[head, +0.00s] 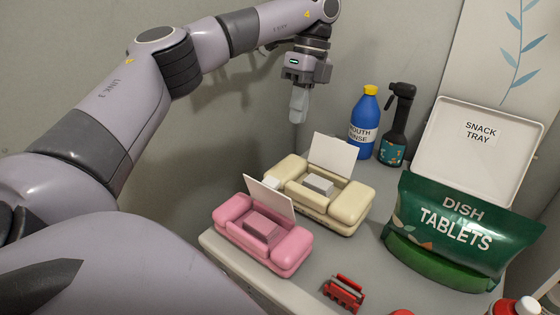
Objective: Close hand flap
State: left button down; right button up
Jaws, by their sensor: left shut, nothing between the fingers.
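Two soft packs lie side by side on the grey counter, a pink pack (236,238) in front and a cream pack (343,216) behind it. Each has a white flap standing open: the pink pack's flap (270,197) and the cream pack's flap (333,155). Both flaps lean back, and a block shows in each opening. I see no writing on the flaps' visible faces, so I cannot tell which is the hand flap. My left gripper (298,108) points down, shut and empty, above and behind the packs, apart from both flaps. My right gripper is not in view.
A blue mouth rinse bottle (363,128) and a black spray bottle (397,125) stand behind. A white snack tray (476,151) leans at the back right, behind a green dish tablets bag (440,226). A red clip-like object (344,293) lies in front.

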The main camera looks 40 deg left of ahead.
aim_at(273, 193)
pick_arm(q)
jog(key=s+f+b, duration=0.2)
jog(key=s+f, duration=0.4)
jog(key=f, duration=0.4)
jog(key=shift+s+d, duration=0.25)
jog(key=shift+d, duration=0.1)
